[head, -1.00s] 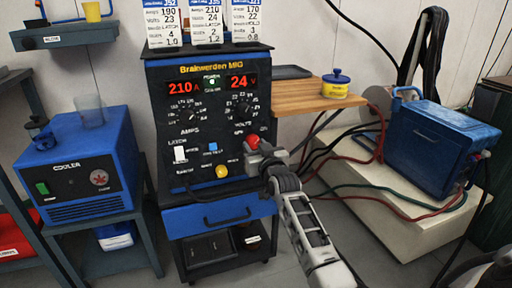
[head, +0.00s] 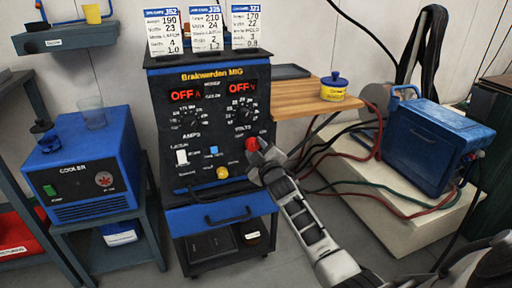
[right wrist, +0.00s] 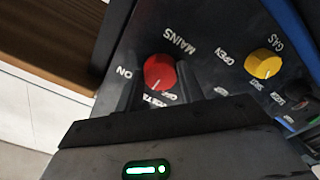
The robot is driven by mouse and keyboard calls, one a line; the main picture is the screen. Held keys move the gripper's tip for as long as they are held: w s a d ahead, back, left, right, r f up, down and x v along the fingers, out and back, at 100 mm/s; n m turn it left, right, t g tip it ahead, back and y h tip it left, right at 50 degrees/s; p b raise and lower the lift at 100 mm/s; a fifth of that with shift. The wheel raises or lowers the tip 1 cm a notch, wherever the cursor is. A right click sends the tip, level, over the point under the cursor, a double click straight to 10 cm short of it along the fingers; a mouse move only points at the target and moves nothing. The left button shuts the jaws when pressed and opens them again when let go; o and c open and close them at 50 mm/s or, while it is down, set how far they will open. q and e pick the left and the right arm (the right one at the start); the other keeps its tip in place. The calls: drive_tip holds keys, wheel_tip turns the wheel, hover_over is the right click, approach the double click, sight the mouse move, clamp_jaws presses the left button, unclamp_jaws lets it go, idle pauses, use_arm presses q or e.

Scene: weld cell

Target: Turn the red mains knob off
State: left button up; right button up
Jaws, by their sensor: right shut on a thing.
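The red mains knob (head: 252,143) is on the lower right of the black front panel of the Brakwerden MIG welder (head: 210,75). In the right wrist view the knob (right wrist: 159,70) sits between the two dark fingers, its white pointer line directed down toward the partly hidden OFF lettering, away from ON. My right gripper (head: 260,156) is shut on the knob; it also shows in the right wrist view (right wrist: 159,90). Both displays (head: 186,95) read OFF. My left gripper is not in view.
A yellow gas knob (head: 222,172) sits left of the red knob in the head view. A wooden side shelf (head: 295,99) holds a yellow tub (head: 334,88). Cables and a blue box (head: 435,145) are at the right; a blue cooler (head: 85,165) is at the left.

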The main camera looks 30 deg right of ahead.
drive_tip(key=n, duration=0.5)
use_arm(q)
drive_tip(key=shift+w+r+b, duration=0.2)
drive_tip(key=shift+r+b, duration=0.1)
use_arm(e)
drive_tip(key=shift+n, duration=1.8)
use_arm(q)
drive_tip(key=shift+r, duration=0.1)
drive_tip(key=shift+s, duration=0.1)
use_arm(e)
drive_tip(key=o, duration=1)
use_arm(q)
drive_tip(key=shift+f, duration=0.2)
use_arm(e)
drive_tip(key=shift+s, duration=0.1)
